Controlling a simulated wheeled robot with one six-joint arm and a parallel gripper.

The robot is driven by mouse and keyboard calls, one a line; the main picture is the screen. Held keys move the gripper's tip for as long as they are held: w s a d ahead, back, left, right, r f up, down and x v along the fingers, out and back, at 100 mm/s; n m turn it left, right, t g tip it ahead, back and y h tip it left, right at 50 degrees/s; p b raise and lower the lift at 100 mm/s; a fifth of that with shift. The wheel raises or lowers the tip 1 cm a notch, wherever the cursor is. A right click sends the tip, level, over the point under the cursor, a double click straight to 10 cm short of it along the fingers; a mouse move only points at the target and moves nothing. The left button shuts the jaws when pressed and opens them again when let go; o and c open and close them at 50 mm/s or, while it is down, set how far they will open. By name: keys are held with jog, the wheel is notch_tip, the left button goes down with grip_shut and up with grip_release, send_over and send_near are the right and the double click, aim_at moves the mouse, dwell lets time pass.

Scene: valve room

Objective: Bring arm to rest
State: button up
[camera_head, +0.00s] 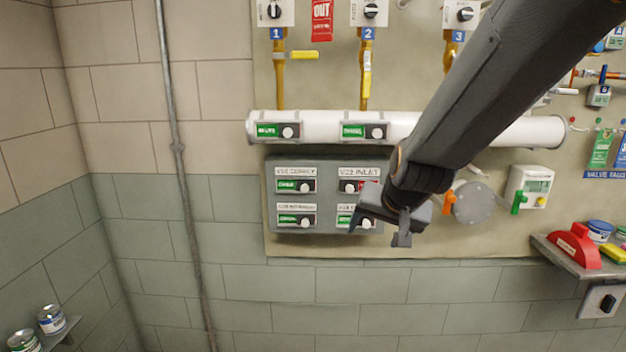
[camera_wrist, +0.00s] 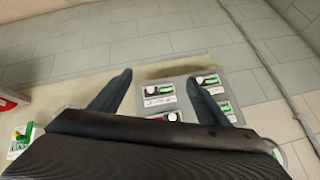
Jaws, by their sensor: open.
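My gripper (camera_head: 379,232) hangs in front of the lower right part of a grey panel (camera_head: 334,170) on the wall. Its jaws are open, with nothing seen between them. In the wrist view my gripper (camera_wrist: 165,95) shows two spread fingers, with the same panel (camera_wrist: 182,85) beyond them. The gripper and arm hide part of the panel's right side. I cannot tell whether the fingers touch the panel.
A white horizontal pipe (camera_head: 320,126) runs above the panel. A round grey disc (camera_head: 473,203) with an orange handle is right of my gripper. A shelf (camera_head: 570,262) with a red object (camera_head: 575,247) juts out at right. The left tiled wall area is clear beside a thin conduit (camera_head: 178,150).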

jog(key=s+d+f+n+g+h+b, duration=0.1)
jog(key=s+d+f+n+g, duration=0.15)
jog(key=s+f, duration=0.45)
jog(key=s+d+f+n+g, duration=0.1)
jog(key=s+d+f+g, duration=0.3)
jog(key=s, duration=0.5)
notch_tip(320, 180, down, 13)
jog(key=w+b, duration=0.1)
jog(key=b, duration=1)
jog(key=shift+w+a+r, duration=0.15)
jog(key=shift+a+r, duration=0.05)
jog(key=shift+a, duration=0.15)
